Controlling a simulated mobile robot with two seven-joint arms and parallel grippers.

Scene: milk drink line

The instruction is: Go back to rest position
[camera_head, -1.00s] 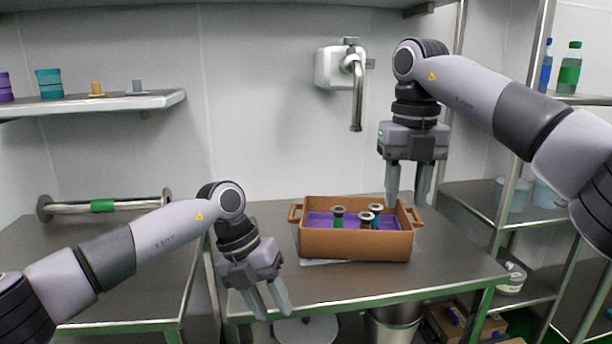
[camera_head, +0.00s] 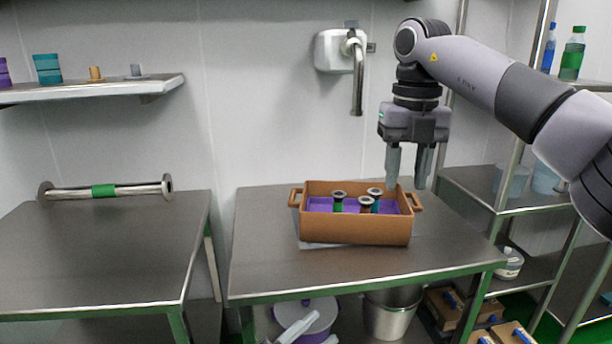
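My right gripper (camera_head: 408,168) hangs pointing down above the back right of the brown crate (camera_head: 355,233). Its two fingers are apart with nothing between them. My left gripper (camera_head: 311,337) shows only as two pale fingertips at the bottom edge, in front of the table. The fingertips are apart, and the rest of that arm is out of the picture. The crate stands on the middle steel table (camera_head: 265,270) and holds a green spool-like part (camera_head: 338,205), a brown one (camera_head: 365,207) and a teal one (camera_head: 375,201) in a purple insert.
A steel pipe with a green band (camera_head: 104,190) lies on the left table (camera_head: 90,260). A wall shelf (camera_head: 100,90) is above it. A metal rack (camera_head: 480,190) stands at the right. A lidded pot (camera_head: 318,315) and a bucket (camera_head: 388,318) sit under the middle table.

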